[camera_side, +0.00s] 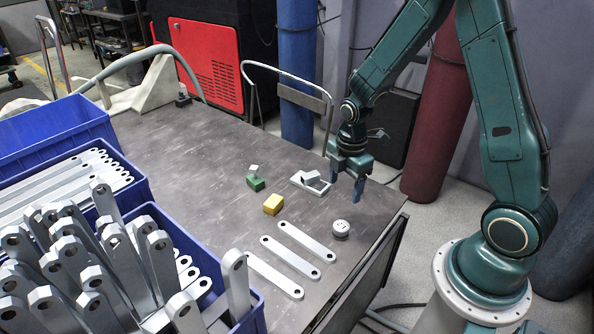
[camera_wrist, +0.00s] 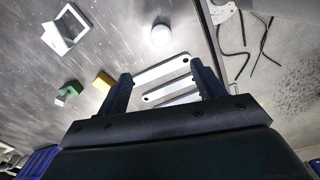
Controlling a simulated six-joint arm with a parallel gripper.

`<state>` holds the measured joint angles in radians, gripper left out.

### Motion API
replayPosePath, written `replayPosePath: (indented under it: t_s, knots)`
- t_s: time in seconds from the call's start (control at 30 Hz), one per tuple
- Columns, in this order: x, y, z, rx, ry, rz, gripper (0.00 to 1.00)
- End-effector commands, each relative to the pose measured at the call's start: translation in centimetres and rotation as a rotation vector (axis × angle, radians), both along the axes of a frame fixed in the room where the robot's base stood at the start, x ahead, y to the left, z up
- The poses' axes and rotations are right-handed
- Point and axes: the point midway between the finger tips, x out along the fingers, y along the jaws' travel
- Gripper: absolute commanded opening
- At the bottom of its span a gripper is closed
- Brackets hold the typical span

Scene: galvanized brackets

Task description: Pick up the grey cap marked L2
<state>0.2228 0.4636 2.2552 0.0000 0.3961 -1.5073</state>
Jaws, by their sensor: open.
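My gripper (camera_side: 346,184) points down, open and empty, above the table's right side. In the side view it is behind the cap and beside a white frame. The open fingers also show in the wrist view (camera_wrist: 160,72). They are apart from the cap.
A yellow block (camera_side: 273,204) and a green block (camera_side: 255,183) are further left. Flat metal bars (camera_side: 289,255) lie in front. Blue crates (camera_side: 140,176) of brackets fill the left.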

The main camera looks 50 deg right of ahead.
Motion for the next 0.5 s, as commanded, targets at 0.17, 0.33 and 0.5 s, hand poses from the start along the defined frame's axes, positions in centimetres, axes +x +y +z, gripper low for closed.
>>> replayPosePath:
  t_s: [0.17, 0.33, 0.5]
  knots:
    - [0.0, -0.4, -1.9, 0.004, 0.023, 0.063, 0.68]
    - [0.0, -0.5, -2.3, 0.005, 0.027, 0.078, 0.68]
    - [0.0, -0.5, -2.5, 0.005, 0.028, 0.077, 0.68]
